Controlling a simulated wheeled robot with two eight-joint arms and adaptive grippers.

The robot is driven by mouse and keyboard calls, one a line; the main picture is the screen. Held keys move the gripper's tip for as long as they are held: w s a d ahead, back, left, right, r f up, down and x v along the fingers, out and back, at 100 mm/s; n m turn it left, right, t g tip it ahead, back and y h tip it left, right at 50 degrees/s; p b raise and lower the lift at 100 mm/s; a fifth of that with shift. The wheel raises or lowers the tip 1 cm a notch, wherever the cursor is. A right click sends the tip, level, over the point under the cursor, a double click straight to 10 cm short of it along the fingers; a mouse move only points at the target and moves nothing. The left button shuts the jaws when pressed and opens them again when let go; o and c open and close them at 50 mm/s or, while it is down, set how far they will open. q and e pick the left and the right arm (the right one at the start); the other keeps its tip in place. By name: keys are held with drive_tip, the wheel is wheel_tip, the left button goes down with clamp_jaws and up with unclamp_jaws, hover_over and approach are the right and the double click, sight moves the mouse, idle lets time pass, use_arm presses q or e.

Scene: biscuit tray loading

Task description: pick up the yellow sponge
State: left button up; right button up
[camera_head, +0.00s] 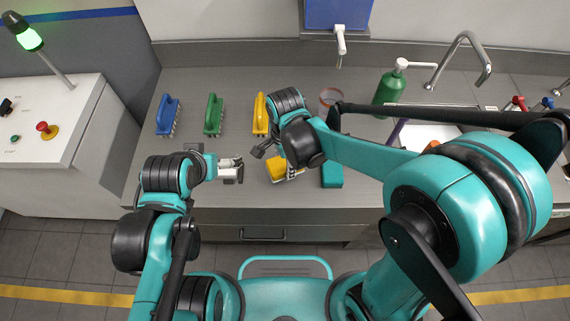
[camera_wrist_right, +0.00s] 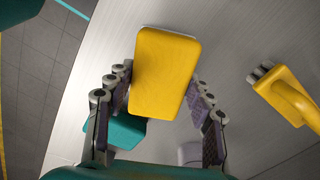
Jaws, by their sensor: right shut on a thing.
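The yellow sponge (camera_head: 276,168) is a rounded block at the front part of the grey counter in the head view. In the right wrist view the yellow sponge (camera_wrist_right: 165,72) sits between the two fingers of my right gripper (camera_wrist_right: 160,105), which is shut on it. In the head view my right gripper (camera_head: 287,174) is partly hidden by its own arm. Whether the sponge touches the counter is not clear. My left gripper (camera_head: 238,170) is over the counter to the left of the sponge, with nothing visible in it; its finger gap is too small to judge.
A teal block (camera_head: 332,175) lies just right of the sponge. Blue (camera_head: 168,115), green (camera_head: 213,115) and yellow (camera_head: 261,114) brushes stand behind. A green pump bottle (camera_head: 389,88) and a sink (camera_head: 425,136) are to the right. The counter left of my left gripper is clear.

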drive_tip(key=d+r+p, duration=0.3)
drive_tip(key=d+r, duration=0.5)
drive_tip(key=d, duration=0.3)
drive_tip(key=shift+w+d, duration=0.25)
drive_tip(key=shift+d, duration=0.05)
drive_tip(key=shift+c, duration=0.9)
